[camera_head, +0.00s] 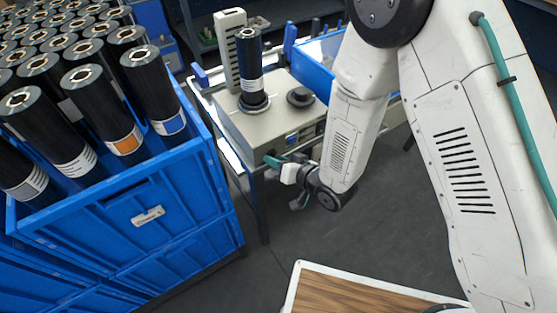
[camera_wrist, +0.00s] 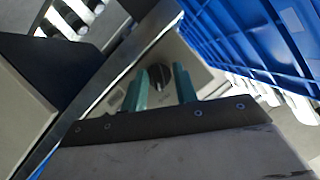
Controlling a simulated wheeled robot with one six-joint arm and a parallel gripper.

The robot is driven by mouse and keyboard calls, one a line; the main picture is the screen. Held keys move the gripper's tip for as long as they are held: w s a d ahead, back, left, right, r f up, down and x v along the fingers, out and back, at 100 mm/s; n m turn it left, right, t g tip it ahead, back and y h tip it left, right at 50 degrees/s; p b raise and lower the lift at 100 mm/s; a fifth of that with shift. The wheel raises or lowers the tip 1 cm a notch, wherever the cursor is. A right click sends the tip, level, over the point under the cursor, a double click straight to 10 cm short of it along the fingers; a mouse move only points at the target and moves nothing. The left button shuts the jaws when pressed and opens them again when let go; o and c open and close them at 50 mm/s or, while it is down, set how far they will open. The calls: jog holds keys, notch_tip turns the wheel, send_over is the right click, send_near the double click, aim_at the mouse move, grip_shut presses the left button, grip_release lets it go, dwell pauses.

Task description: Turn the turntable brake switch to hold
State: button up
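A round black knob, the brake switch (camera_wrist: 159,76), shows in the wrist view on the pale front panel of the wrapper machine (camera_head: 237,129). My gripper (camera_wrist: 160,88) has two teal fingers standing apart, one on each side of the knob in the picture. I cannot tell whether they touch it. In the head view my gripper (camera_head: 272,160) is at the machine's front face, below the turntable (camera_head: 254,106). The switch's marks and pointer are too small to read, and in the head view the fingers largely hide it.
A black roll (camera_head: 249,62) stands upright on the turntable, beside a white column (camera_head: 229,40). A black disc (camera_head: 300,97) sits to its right. A large blue crate (camera_head: 150,215) of several black rolls stands at left. A blue bin (camera_head: 318,62) is behind.

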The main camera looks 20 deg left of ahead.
jog(key=shift+w, duration=0.25)
dwell(0.4)
jog(key=v, duration=0.8)
jog(key=shift+s+f, duration=0.1)
jog(key=shift+s, duration=0.05)
dwell(0.3)
